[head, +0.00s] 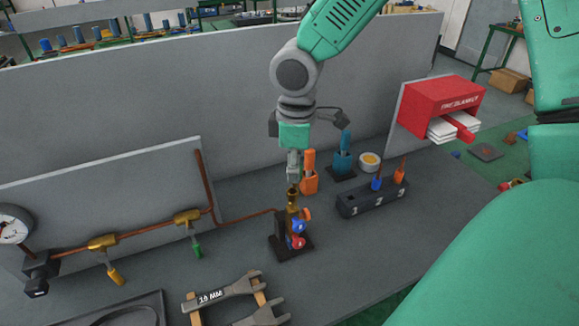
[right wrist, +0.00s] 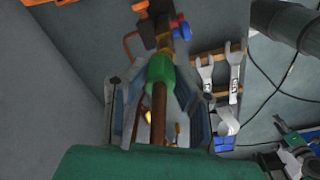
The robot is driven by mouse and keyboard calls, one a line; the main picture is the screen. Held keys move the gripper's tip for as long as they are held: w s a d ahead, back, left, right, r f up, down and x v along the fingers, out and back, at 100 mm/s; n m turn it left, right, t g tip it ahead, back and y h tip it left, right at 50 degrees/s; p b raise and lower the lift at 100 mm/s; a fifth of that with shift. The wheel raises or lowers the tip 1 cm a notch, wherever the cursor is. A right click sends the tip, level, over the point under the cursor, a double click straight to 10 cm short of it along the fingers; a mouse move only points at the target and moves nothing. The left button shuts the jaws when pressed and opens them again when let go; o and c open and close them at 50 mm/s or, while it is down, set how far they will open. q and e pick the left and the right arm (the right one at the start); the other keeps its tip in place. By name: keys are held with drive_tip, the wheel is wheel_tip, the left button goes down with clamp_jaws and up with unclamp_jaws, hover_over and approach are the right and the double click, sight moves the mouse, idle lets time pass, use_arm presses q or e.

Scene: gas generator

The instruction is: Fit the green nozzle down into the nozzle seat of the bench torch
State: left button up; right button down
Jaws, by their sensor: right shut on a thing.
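The bench torch (head: 291,228) stands on a dark base on the bench, with a brass upper end and red and blue knobs. My right gripper (head: 293,176) points down just above that brass end. In the right wrist view its fingers (right wrist: 156,92) are around the green nozzle (right wrist: 160,70), which has a green collar and a copper tube. The nozzle lines up closely with the brass part of the torch (right wrist: 164,40). I cannot tell whether they touch, and the seat is hidden. In the head view the nozzle is hidden by the gripper. My left gripper is not in view.
A dark rack (head: 372,198) numbered 1 to 3 holds a blue and an orange nozzle to the right. Orange (head: 309,183) and blue (head: 343,162) holders stand close behind the gripper. A copper pipe with valves (head: 104,243) runs left. Wrenches (head: 236,291) lie in front.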

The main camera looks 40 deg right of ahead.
drive_tip(key=shift+a+r, duration=0.1)
drive_tip(key=shift+a+r+p, duration=0.2)
drive_tip(key=shift+a+p, duration=0.15)
drive_tip(key=shift+a, duration=0.1)
drive_tip(key=shift+r, duration=0.1)
drive_tip(key=shift+d+p, duration=0.3)
drive_tip(key=shift+d, duration=0.3)
drive_tip(key=shift+d+f, duration=0.4)
drive_tip(key=shift+d, duration=0.4)
drive_tip(key=shift+a, duration=0.85)
drive_tip(key=shift+a+f+b, duration=0.2)
drive_tip(key=shift+a+b, duration=0.05)
drive_tip(key=shift+b, duration=0.05)
drive_tip(key=shift+d+f, duration=0.2)
drive_tip(key=shift+d, duration=0.35)
drive_tip(key=shift+s+d, duration=0.1)
drive_tip(key=shift+d, duration=0.2)
drive_tip(key=shift+p, duration=0.4)
drive_tip(key=shift+a+r, duration=0.2)
drive_tip(key=shift+r, duration=0.05)
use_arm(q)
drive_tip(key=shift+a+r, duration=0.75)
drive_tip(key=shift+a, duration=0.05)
use_arm(e)
drive_tip(key=shift+a+r, duration=0.1)
drive_tip(key=shift+a, duration=0.25)
